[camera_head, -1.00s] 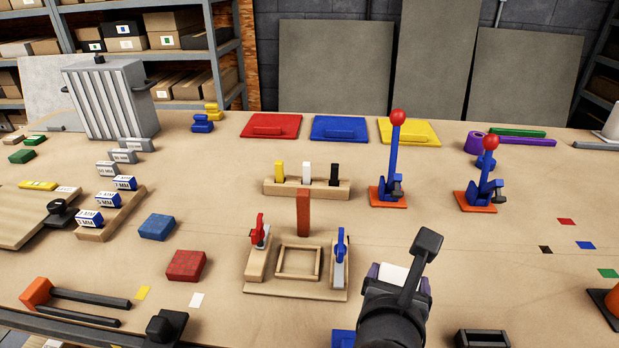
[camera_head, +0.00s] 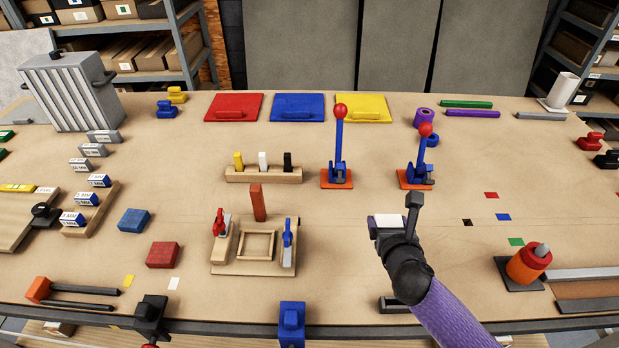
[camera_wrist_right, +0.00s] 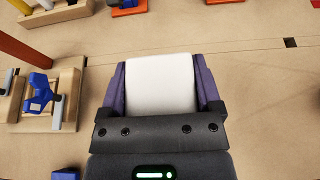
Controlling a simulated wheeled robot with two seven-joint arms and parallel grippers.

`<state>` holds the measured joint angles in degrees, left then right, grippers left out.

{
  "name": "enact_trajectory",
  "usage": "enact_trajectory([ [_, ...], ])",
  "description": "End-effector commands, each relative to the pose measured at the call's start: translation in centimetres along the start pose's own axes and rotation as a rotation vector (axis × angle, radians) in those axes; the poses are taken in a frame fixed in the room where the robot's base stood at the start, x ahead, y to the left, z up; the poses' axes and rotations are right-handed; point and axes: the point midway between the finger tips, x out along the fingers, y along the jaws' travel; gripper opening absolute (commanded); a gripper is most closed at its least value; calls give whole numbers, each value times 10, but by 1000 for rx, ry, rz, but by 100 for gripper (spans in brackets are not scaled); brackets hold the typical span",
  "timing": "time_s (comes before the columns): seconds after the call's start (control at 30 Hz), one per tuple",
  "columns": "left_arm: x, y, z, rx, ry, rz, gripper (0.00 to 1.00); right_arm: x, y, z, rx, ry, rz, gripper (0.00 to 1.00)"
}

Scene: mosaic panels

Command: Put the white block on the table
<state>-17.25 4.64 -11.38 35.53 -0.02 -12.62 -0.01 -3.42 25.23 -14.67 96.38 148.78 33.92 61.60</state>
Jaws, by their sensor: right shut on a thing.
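The white block (camera_head: 389,221) is in my right gripper (camera_head: 390,226), over the middle right of the table (camera_head: 350,250). In the right wrist view the white block (camera_wrist_right: 161,84) fills the space between the two purple fingers of my right gripper (camera_wrist_right: 161,88). The fingers are shut on its sides. I cannot tell whether the block touches the table or is held above it. My left gripper is not in view.
A wooden clamp fixture (camera_head: 254,262) stands left of the right gripper. Blue toggle clamps (camera_head: 338,160) with red knobs stand behind it. Small coloured squares (camera_head: 503,217) lie on the table. The table between gripper and squares is clear.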

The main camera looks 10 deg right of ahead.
Motion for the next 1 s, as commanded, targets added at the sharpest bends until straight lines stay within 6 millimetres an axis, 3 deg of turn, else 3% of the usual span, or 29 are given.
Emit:
enact_trajectory([
  [0.2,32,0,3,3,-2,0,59,20,1,-49,0,3,-1,20],
  [0.5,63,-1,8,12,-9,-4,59,38,1,-94,0,3,-2,20],
  [0.87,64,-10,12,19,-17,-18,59,40,1,-97,-1,1,0,20],
  [0.9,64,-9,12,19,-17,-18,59,40,1,-97,-1,1,-1,86],
  [0.97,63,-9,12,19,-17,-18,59,40,1,-97,-1,1,-1,99],
  [1.0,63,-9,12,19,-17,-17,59,40,1,-97,-1,0,-1,100],
])
